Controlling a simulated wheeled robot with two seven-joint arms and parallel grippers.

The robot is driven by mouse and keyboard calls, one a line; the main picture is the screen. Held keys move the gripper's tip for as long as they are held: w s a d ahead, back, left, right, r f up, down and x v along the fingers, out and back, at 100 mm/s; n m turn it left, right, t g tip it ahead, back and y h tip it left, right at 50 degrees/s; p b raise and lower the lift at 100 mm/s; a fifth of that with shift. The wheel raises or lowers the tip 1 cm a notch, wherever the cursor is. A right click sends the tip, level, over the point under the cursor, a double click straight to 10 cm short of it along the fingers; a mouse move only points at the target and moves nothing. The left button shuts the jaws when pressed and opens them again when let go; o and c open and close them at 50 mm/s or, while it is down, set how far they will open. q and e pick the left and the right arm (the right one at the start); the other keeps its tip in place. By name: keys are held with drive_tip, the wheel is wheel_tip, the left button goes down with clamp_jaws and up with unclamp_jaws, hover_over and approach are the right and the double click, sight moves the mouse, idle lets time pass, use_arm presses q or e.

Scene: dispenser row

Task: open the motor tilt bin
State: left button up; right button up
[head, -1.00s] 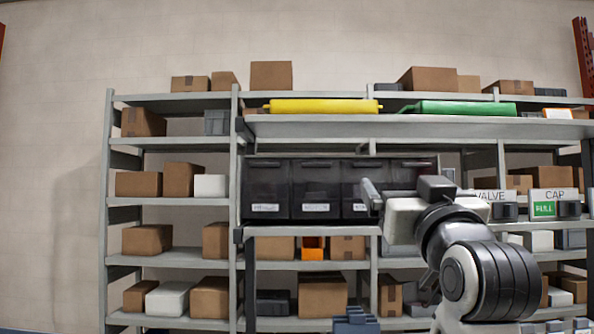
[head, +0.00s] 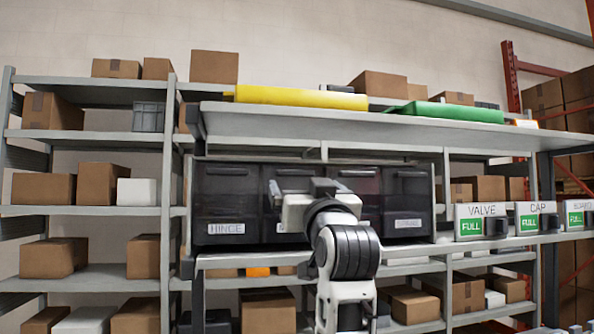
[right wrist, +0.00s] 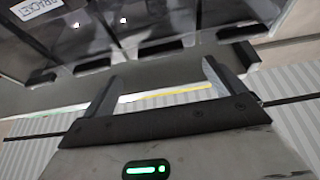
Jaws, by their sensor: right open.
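A row of dark tilt bins (head: 232,185) sits on the middle shelf in the head view. The leftmost bin's label reads HINGE (head: 226,228); the rightmost label (head: 408,223) is too small to read surely. My right gripper (head: 300,187) is in front of the middle bins and covers their labels, so I cannot make out a motor label. In the right wrist view the right gripper (right wrist: 160,80) is open, with nothing between its fingers. Dark bin fronts (right wrist: 165,22) and one upside-down label (right wrist: 42,8) show beyond it. My left gripper is not in view.
A shelf board (head: 360,123) with a yellow item (head: 300,97) and a green item (head: 450,112) overhangs the bins. VALVE (head: 482,222) and CAP (head: 536,218) dispensers with green FULL signs stand to the right. Cardboard boxes fill the racks behind.

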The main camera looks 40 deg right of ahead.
sight(297, 175)
drive_tip(key=p+x, duration=0.2)
drive_tip(key=x, duration=0.5)
drive_tip(key=shift+w+r, duration=0.1)
drive_tip(key=c, duration=1.4)
